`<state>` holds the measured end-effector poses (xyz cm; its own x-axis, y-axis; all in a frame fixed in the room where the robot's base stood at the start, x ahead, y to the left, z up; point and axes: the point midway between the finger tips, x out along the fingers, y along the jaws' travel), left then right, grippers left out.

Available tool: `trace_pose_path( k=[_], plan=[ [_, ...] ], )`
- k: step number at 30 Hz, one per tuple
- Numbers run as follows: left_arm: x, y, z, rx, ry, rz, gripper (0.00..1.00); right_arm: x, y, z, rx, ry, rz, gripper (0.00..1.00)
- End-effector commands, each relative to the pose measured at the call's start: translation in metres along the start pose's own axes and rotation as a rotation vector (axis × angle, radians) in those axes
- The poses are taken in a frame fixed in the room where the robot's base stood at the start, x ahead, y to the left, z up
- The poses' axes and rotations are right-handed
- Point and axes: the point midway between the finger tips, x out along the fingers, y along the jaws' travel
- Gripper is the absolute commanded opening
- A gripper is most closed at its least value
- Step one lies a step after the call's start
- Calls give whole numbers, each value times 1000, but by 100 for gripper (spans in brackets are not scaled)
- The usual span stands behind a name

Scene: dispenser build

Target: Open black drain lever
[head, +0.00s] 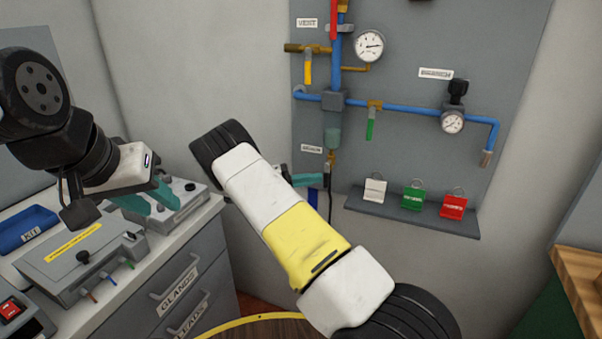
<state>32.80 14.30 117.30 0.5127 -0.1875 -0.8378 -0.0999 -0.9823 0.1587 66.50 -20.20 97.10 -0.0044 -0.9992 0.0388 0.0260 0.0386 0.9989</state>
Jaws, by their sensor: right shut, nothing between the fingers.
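The drain valve (331,158) is a small brass fitting under the green-grey filter bowl on the wall panel, beside a white label. A dark, thin piece that looks like the black drain lever (328,172) hangs down from it. My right gripper (322,180) has teal fingers that are shut, with nothing seen between them. Its tips are at the lever's lower part; whether they touch it cannot be told. My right forearm hides the gripper's base. My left gripper (162,211) is over the bench at the left, its teal fingers apart and empty.
A yellow lever (308,68) and a green lever (370,128) are on the pipes above. A shelf (412,216) with white, green and red padlocks is to the right. A grey control box (85,262) and a blue tray (27,228) are on the left bench.

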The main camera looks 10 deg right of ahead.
Motion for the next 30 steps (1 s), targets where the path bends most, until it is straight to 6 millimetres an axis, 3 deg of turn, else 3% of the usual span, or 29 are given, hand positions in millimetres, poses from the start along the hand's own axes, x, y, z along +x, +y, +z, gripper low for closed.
trace_pose_path(
  k=[16, 30],
  plan=[
    [0, 0, 0, 0, 0, 0, 36, -3, 0, 0, -2, 0, 4, 0],
    [0, 0, 0, 0, 0, 0, 36, -72, -1, 0, -1, 2, 4, 0]
  ],
)
